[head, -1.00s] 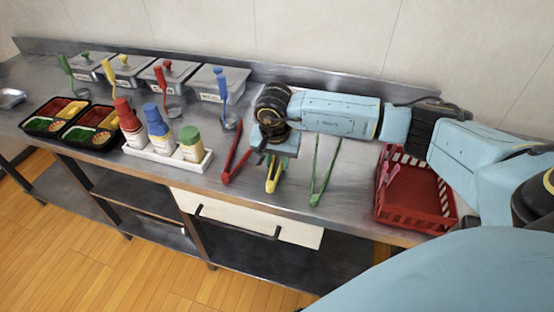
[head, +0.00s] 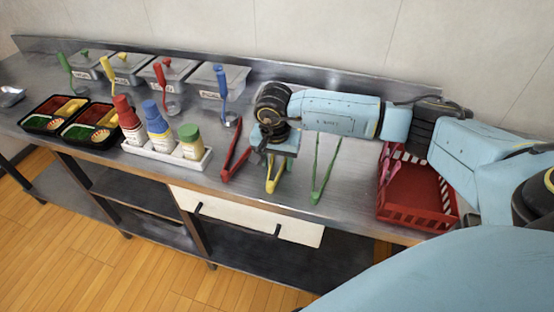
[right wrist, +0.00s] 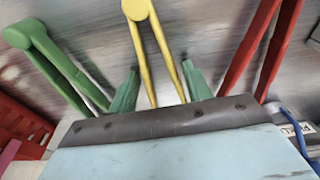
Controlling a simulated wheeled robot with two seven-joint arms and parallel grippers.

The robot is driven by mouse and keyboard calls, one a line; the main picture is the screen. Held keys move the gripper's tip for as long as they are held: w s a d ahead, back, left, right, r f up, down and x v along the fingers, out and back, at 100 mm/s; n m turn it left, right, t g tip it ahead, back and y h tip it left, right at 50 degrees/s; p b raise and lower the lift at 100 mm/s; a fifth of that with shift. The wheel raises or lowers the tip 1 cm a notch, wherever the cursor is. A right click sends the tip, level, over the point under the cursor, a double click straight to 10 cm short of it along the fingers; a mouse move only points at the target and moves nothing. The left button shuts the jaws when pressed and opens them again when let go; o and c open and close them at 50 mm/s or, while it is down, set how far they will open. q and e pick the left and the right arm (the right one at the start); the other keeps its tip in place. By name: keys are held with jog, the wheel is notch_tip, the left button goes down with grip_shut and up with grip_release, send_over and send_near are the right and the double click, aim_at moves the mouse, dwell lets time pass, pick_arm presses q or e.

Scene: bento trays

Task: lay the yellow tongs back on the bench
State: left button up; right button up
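The yellow tongs (head: 272,178) are on the steel bench (head: 300,208), hinge end toward the front edge, between the red tongs (head: 233,165) and the green tongs (head: 317,172). My right gripper (head: 273,165) points down over them and hides their rear part in the head view. In the right wrist view the yellow tongs (right wrist: 152,50) lie between the two teal fingertips of my right gripper (right wrist: 161,72). The fingers are apart, with a visible gap beside the tongs. My left gripper is not in view.
A red basket (head: 415,217) stands right of the green tongs. A white holder (head: 165,158) with several sauce bottles stands left of the red tongs. Lidded containers with ladles line the back, and bento trays (head: 90,143) are at left.

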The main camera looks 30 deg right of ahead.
jog(key=o, duration=0.6)
jog(key=shift+c, duration=0.2)
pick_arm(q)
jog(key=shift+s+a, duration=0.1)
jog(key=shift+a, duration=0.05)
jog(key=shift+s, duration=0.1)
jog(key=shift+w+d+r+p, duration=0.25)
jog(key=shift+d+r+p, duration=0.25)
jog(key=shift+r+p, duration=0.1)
pick_arm(e)
notch_tip(320, 180, up, 13)
jog(key=s+a, duration=0.1)
jog(key=shift+s+a+r, duration=0.15)
